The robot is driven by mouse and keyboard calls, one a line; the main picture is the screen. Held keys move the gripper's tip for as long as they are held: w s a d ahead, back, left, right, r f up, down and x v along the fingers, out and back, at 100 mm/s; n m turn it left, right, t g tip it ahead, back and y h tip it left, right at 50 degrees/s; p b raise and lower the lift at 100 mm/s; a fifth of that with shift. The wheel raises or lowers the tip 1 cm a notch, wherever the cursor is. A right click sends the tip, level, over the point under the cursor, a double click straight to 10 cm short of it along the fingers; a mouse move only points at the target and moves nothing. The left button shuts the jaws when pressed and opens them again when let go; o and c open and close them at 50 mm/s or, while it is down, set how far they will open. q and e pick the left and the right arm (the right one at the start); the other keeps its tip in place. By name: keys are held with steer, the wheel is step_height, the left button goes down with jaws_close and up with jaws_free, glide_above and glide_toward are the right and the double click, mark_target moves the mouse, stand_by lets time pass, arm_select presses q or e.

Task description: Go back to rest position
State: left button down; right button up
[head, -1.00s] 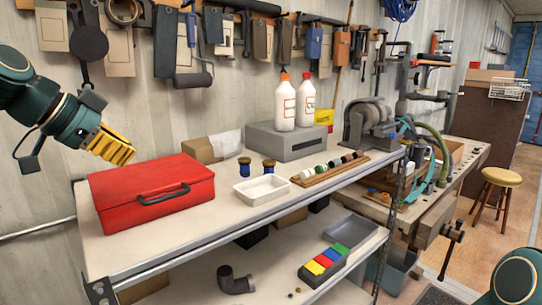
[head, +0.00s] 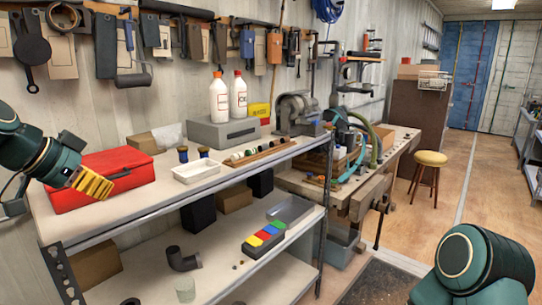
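My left gripper (head: 93,184) comes in from the left with yellow fingers. It shows in front of the red toolbox (head: 128,172) on the upper shelf. The fingers look close together, but their tips are too small to tell whether they are open or shut. Nothing is seen held in them. Part of my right arm (head: 480,265) shows at the lower right; its gripper is out of the picture.
The upper shelf (head: 135,208) also holds a white tray (head: 197,171), a grey box (head: 222,133) with two white bottles, and a wooden rack of small items. A workbench with a vise and a yellow stool (head: 431,158) stand beyond. The floor at right is clear.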

arm_select(q)
steer(key=w+d+f+n+g, duration=0.15)
steer(key=w+f, duration=0.45)
steer(key=f, duration=0.6)
steer(key=s+d+f+n+g, duration=0.15)
steer(key=d+f, duration=0.25)
steer(key=f, duration=0.7)
steer(key=d+f+n, duration=0.2)
steer(key=d+f, duration=0.2)
steer(key=f, duration=0.7)
steer(key=s+d+f+n+g, duration=0.1)
steer(key=s+d+f+n, duration=0.1)
steer(key=s+d+f, duration=0.4)
steer(key=s+d+f+n+g, duration=0.1)
steer(key=s+d+f, duration=0.5)
steer(key=s+f, duration=0.7)
steer(key=shift+s+d+f+n+g+y, duration=0.2)
steer(key=shift+s+f+n+g+y, duration=0.15)
steer(key=shift+f, duration=0.25)
